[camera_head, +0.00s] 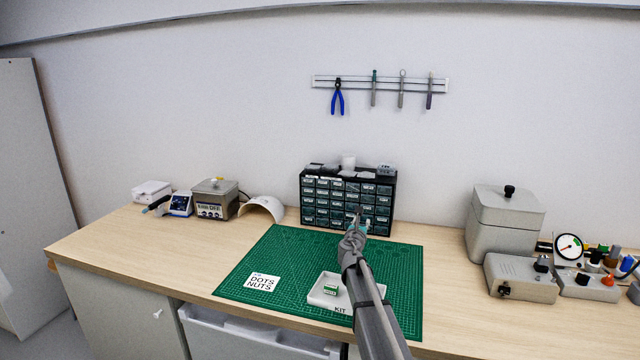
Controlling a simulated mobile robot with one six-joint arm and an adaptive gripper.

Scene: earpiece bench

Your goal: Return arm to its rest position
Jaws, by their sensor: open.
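My arm reaches up from the bottom right over the green cutting mat (395,285). My gripper (358,214) is at its far end, in front of the black drawer cabinet (309,200). The gripper is open, though its fingers look small and dark against the drawers. I cannot tell whether the fingertips touch the cabinet. My forearm hides the tray's right side.
A white card (263,283) lies on the mat's left part. Left of the cabinet stand a curved white shell (262,207) and a grey device (214,199). A metal container (505,222) and instruments fill the right. Tools hang on a wall rail (380,84). The mat's right side looks clear.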

